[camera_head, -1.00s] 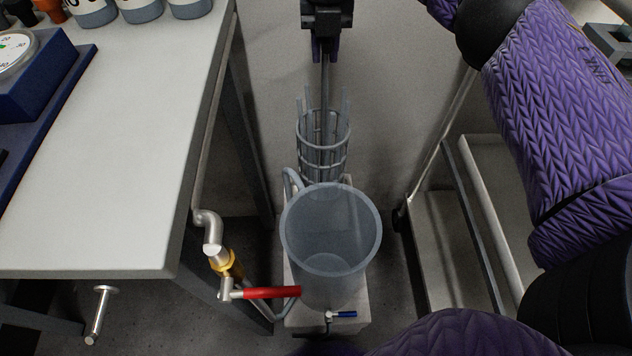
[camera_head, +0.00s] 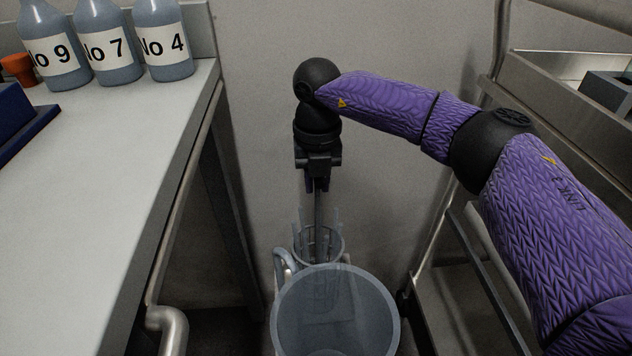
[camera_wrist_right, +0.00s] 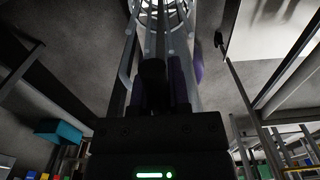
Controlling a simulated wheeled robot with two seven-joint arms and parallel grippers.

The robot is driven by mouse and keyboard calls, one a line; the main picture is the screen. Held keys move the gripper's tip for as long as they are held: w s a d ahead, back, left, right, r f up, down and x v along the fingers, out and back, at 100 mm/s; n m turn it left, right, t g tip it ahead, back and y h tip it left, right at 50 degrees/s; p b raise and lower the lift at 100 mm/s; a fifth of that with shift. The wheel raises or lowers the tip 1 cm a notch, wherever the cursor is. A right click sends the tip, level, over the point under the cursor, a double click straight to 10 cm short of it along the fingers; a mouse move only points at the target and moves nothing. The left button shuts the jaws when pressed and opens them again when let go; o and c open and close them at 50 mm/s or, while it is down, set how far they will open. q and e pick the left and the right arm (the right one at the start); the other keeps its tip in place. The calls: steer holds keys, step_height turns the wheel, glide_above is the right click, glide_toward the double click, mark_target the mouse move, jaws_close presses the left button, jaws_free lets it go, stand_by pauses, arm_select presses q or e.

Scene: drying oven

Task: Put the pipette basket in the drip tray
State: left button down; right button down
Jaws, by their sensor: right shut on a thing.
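The pipette basket (camera_head: 320,245) is a pale wire cage holding upright clear pipettes, with a thin upright handle rod. My right gripper (camera_head: 318,182) is above it, shut on the handle. The basket hangs roughly upright at the far side of a large translucent cylinder (camera_head: 335,315); its lower part overlaps the cylinder's rim, and I cannot tell how they meet. In the right wrist view, the basket (camera_wrist_right: 160,12) is straight beyond the right gripper's fingers (camera_wrist_right: 163,90). I cannot identify the drip tray for certain. My left gripper is out of view.
A white bench (camera_head: 120,170) with labelled bottles (camera_head: 163,45) stands at the left. A steel pipe (camera_head: 168,322) shows beside it. A metal rack (camera_head: 555,70) with a grey box-like item stands at the right. A wall is close behind the basket.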

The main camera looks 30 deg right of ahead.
steer(key=c, duration=0.6)
jaws_free()
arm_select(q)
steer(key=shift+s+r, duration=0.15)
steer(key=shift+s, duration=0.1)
arm_select(e)
steer(key=shift+f, duration=0.1)
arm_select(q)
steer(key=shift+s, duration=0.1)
arm_select(e)
step_height(320, 180, up, 12)
steer(key=p, duration=0.7)
steer(key=shift+f, duration=0.15)
steer(key=shift+r, duration=0.3)
steer(key=shift+r+p, duration=0.1)
steer(key=shift+p, duration=0.2)
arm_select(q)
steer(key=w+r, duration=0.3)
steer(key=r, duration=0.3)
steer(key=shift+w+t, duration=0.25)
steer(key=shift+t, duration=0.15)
